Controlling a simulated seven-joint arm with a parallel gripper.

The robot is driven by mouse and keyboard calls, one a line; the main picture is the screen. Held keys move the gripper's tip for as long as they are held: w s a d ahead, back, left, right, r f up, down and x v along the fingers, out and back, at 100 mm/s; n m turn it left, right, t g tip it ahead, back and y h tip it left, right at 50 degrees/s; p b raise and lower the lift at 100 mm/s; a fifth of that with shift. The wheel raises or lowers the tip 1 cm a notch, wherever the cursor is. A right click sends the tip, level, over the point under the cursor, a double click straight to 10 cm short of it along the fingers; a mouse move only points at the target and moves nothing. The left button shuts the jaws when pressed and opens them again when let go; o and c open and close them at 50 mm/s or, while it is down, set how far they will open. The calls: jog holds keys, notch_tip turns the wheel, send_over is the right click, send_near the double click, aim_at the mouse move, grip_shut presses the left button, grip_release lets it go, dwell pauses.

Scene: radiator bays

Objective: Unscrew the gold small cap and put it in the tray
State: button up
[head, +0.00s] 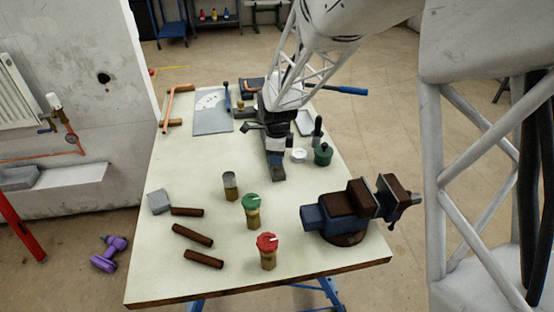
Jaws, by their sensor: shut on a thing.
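My gripper (277,166) reaches down over the middle of the table, at the end of my white lattice arm. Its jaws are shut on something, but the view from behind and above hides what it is. I cannot make out the gold small cap for certain. A pale shallow tray (305,124) seems to lie just right of my gripper, partly covered by my arm. Three brass-bodied fittings stand upright in front: one with a grey top (230,184), one with a green cap (252,203) and one with a red cap (267,243).
A bench vise (345,212) stands at the right edge of the table (160,275). Several brown rods (192,235) and a grey block (159,201) lie at the left. A green jar (323,155) and a white round part (298,155) stand right of my gripper. A grey plate (213,118) lies behind.

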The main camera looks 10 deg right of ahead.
jog(key=n, duration=0.3)
jog(key=shift+n, duration=0.3)
jog(key=n, duration=0.3)
jog(key=shift+n, duration=0.4)
jog(key=n, duration=0.3)
jog(key=shift+n, duration=0.4)
jog(key=n, duration=0.3)
jog(key=shift+n, duration=0.3)
jog(key=n, duration=0.3)
jog(key=shift+n, duration=0.3)
jog(key=n, duration=0.3)
jog(key=shift+n, duration=0.4)
jog(key=n, duration=0.3)
jog(key=shift+r+n, duration=0.1)
jog(key=shift+n, duration=0.2)
jog(key=n, duration=0.4)
